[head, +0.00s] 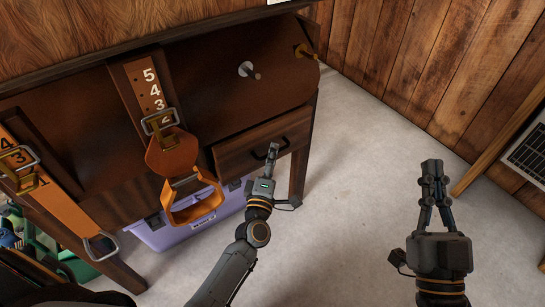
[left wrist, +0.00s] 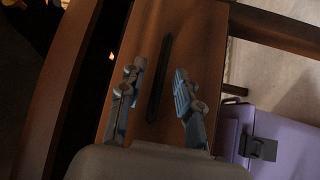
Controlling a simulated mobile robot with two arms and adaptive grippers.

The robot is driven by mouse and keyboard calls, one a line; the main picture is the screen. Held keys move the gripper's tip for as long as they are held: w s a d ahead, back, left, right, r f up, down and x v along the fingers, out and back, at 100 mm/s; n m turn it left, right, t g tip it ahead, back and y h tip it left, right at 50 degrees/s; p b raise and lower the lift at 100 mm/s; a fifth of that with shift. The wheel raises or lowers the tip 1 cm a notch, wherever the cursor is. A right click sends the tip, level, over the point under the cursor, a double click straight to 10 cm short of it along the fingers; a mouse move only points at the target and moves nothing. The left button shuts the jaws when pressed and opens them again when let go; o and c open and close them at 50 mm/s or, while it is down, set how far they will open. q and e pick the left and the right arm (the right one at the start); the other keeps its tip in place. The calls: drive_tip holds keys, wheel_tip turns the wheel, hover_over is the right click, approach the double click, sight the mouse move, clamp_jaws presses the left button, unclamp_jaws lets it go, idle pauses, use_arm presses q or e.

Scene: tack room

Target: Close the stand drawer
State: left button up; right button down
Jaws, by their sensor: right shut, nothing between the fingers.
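The stand drawer (head: 240,157) has a brown wooden front with a black bar handle (head: 287,143). It sits low at the right end of the dark wooden stand (head: 215,85). A dark gap shows along one side of the drawer front (left wrist: 185,35) in the left wrist view; how far out it stands is hard to tell. My left gripper (head: 273,152) is at the drawer front, fingers apart. In the left wrist view the handle (left wrist: 158,80) shows between the open fingers, with no clear contact. My right gripper (head: 432,170) is shut and empty, away over the floor.
A purple box (head: 165,235) stands under the stand. An orange strap and buckle (head: 180,212) hang left of the drawer. A stand leg (head: 302,150) is right of it. The pale floor (head: 350,200) between my grippers is clear. A wooden wall (head: 420,60) closes the back.

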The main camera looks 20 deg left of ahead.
sight(263, 148)
use_arm(q)
clamp_jaws()
drive_tip(key=w+a, duration=0.2)
drive_tip(key=a, duration=0.1)
drive_tip(key=shift+w+a, duration=0.15)
drive_tip(key=shift+w, duration=0.15)
drive_tip(key=shift+a+r, duration=0.1)
drive_tip(key=shift+a, duration=0.05)
use_arm(e)
drive_tip(key=shift+s+r+t, duration=0.4)
drive_tip(key=shift+r, duration=0.1)
use_arm(q)
drive_tip(key=shift+c, duration=1)
unclamp_jaws()
drive_tip(key=shift+w, duration=0.1)
drive_tip(key=shift+o, duration=1)
use_arm(e)
drive_tip(key=shift+w, duration=0.15)
